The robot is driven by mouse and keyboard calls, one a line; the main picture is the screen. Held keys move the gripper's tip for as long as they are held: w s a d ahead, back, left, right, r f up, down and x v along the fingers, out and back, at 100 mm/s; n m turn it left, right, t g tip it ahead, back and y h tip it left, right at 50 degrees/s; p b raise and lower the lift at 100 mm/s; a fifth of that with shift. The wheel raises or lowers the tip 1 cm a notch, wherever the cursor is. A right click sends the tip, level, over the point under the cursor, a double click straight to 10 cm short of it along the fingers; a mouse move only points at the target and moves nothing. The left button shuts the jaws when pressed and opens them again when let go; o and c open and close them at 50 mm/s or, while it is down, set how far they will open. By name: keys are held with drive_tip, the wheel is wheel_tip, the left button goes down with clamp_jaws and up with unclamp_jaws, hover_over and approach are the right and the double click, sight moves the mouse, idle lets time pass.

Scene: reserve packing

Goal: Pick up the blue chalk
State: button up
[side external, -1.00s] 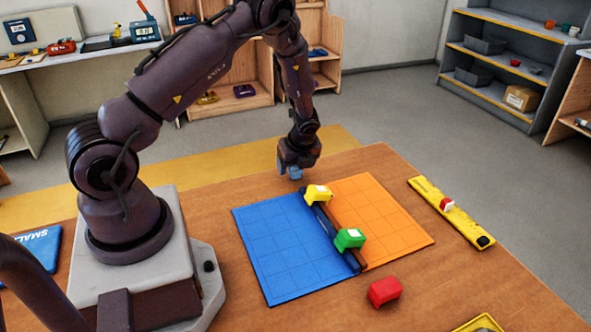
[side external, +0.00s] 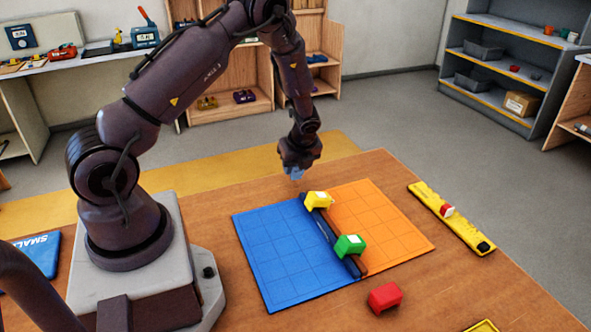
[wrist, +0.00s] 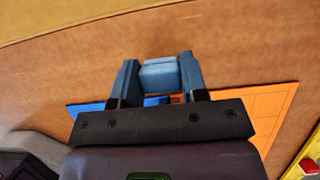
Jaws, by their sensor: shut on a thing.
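The blue chalk (wrist: 159,74) is a short light-blue block between the two blue-grey fingers of my gripper (wrist: 158,82) in the wrist view. The fingers are shut on it, one on each side. In the side view my gripper (side external: 295,172) hangs above the far edge of the table, behind the mats, with a small blue piece at its tip. The fingers and the chalk are hard to tell apart there. The chalk appears to be held clear of the table.
A blue mat (side external: 275,255) and an orange mat (side external: 390,225) lie side by side. Dark bars, a yellow block (side external: 317,200) and a green block (side external: 349,245) lie along their seam. A red block (side external: 385,297) sits in front. A yellow level (side external: 462,225) lies at right.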

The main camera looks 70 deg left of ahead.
drive_tip(key=s+d+r, duration=0.7)
drive_tip(key=s+r, duration=0.4)
drive_tip(key=s, duration=0.1)
drive_tip(key=shift+d, duration=0.25)
drive_tip(key=shift+r, duration=0.1)
